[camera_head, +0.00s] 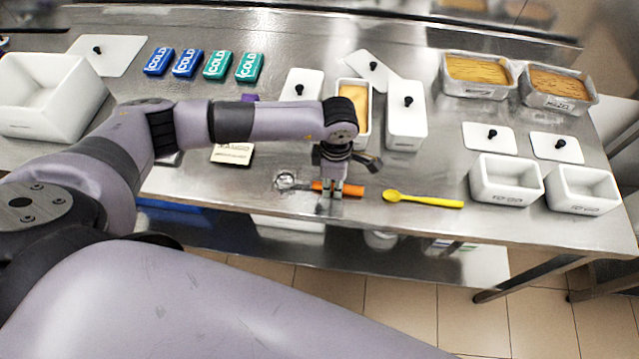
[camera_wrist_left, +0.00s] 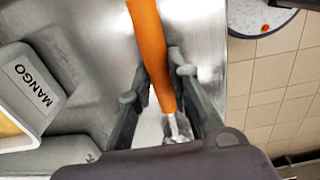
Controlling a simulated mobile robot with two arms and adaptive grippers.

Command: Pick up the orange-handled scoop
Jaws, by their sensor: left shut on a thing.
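The orange-handled scoop (camera_head: 350,190) lies near the front edge of the steel table in the head view, its metal bowl (camera_head: 285,181) to the left. My left gripper (camera_head: 331,189) points down at it and is shut on the orange handle, which runs between the two fingers. In the left wrist view the handle (camera_wrist_left: 148,45) passes between the fingers of the gripper (camera_wrist_left: 158,100), with the metal part near the palm. I cannot tell whether the scoop is clear of the table. My right gripper is not in view.
A yellow spoon (camera_head: 424,200) lies just right of the scoop. Lidded and open white tubs (camera_head: 407,128), (camera_head: 505,188) stand behind and to the right. Blue and green cold packs (camera_head: 187,63) lie at the back left. A large white bin (camera_head: 40,122) stands far left.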

